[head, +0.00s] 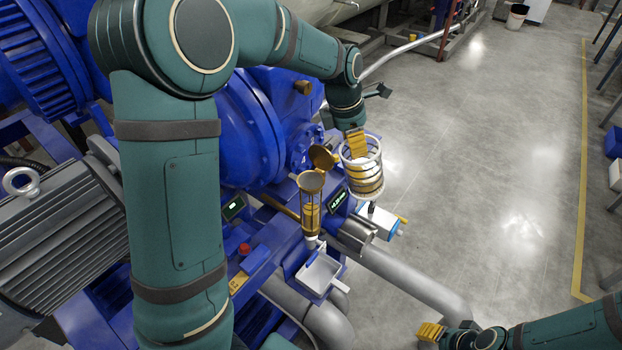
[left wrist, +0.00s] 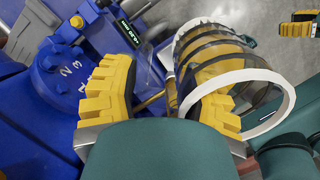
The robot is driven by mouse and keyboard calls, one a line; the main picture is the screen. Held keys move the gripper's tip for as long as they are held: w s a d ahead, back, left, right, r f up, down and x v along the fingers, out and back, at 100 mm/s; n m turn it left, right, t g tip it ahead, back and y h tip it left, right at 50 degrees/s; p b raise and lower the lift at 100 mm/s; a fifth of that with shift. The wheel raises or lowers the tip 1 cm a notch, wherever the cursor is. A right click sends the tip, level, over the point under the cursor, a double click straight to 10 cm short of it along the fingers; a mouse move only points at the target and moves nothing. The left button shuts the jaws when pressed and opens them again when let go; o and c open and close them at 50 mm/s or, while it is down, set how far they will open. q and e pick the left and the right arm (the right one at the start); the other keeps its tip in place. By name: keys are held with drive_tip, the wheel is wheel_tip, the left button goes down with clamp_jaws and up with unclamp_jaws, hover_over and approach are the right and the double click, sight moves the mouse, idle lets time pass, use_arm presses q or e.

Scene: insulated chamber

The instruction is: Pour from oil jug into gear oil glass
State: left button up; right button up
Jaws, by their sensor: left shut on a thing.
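The oil jug (head: 368,181) is a clear, ringed vessel with a white rim and amber bands. My left gripper (head: 357,146) is shut on it near the rim; the jug looks close to upright. In the left wrist view the jug (left wrist: 203,50) lies between and beyond the yellow fingers (left wrist: 165,105); the exact contact is hidden. The gear oil glass (head: 311,205) is a clear, gold-framed cylinder left of the jug and apart from it. Its gold lid (head: 322,157) stands open. My right gripper (head: 431,331) is low at the right, away from both; its opening is unclear.
A small display (head: 338,200) sits on the blue machine between glass and jug. A white tray (head: 318,274) is below the glass. A grey pipe (head: 410,285) runs toward the lower right. The grey floor (head: 500,160) at the right is mostly clear.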

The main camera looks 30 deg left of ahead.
use_arm(q)
wheel_tip(320, 180, up, 8)
drive_tip(key=s+a+t+h, duration=0.2)
drive_tip(key=t+h, duration=0.1)
drive_tip(key=shift+s+a+h, duration=0.25)
drive_tip(key=shift+a+h, duration=0.05)
drive_tip(key=shift+a, duration=0.1)
drive_tip(key=shift+s+a+r+t+h, duration=0.15)
drive_tip(key=shift+r+t+h, duration=0.05)
drive_tip(key=shift+t+h, duration=0.35)
idle(1.3)
drive_tip(key=shift+s+a+f+t+h, duration=0.15)
drive_tip(key=shift+f+t+h, duration=0.55)
drive_tip(key=shift+t+h, duration=0.45)
idle(3.9)
